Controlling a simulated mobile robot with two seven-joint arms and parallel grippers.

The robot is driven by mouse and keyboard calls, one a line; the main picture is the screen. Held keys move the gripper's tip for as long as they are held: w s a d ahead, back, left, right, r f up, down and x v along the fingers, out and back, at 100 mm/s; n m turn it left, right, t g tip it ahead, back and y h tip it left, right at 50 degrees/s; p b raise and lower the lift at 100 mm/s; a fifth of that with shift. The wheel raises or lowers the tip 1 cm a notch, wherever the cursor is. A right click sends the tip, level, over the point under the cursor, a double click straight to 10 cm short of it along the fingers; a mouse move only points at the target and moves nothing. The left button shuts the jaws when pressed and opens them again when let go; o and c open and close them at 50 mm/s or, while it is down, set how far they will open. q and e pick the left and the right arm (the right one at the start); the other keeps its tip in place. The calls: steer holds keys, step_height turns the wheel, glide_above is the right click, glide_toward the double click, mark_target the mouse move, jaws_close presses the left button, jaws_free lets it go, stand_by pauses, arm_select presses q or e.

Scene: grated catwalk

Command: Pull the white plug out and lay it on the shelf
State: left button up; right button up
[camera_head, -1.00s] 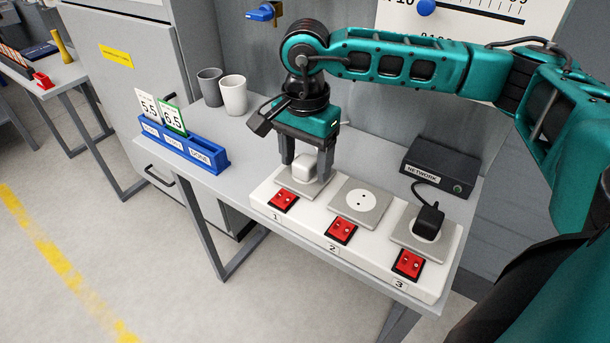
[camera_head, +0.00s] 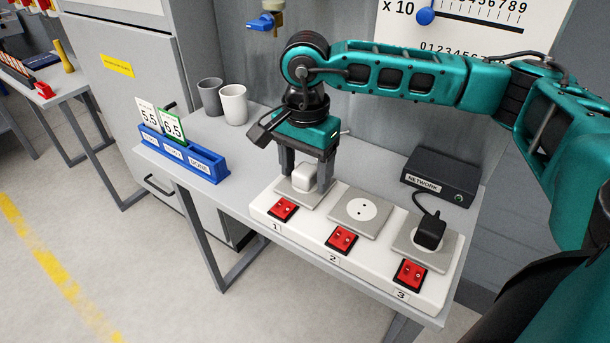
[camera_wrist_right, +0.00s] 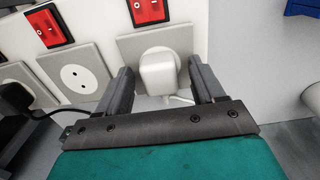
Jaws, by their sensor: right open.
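The white plug (camera_head: 304,177) sits in socket 1 at the left end of the white socket strip (camera_head: 328,250). My right gripper (camera_head: 306,182) is over it from above, its two fingers open on either side of the plug. In the right wrist view the plug (camera_wrist_right: 159,72) stands between the open fingers (camera_wrist_right: 160,85), with a gap visible on both sides. A pale cord runs from the plug. The grey shelf (camera_head: 220,172) carries the strip. My left gripper is not in view.
A black plug (camera_head: 430,232) is in socket 3, wired to the network box (camera_head: 440,176). Socket 2 (camera_head: 360,209) is empty. Red switches line the strip's front. A blue card holder (camera_head: 182,155) and two cups (camera_head: 233,104) stand left. Bare shelf lies between holder and strip.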

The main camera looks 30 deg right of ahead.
mark_target(305, 169)
stand_by(0.5)
jaws_close()
stand_by(0.7)
steer(key=shift+r, duration=0.15)
steer(key=shift+r+p, duration=0.7)
steer(key=shift+r, duration=0.5)
steer(key=shift+r+p, duration=1)
steer(key=shift+r, duration=0.7)
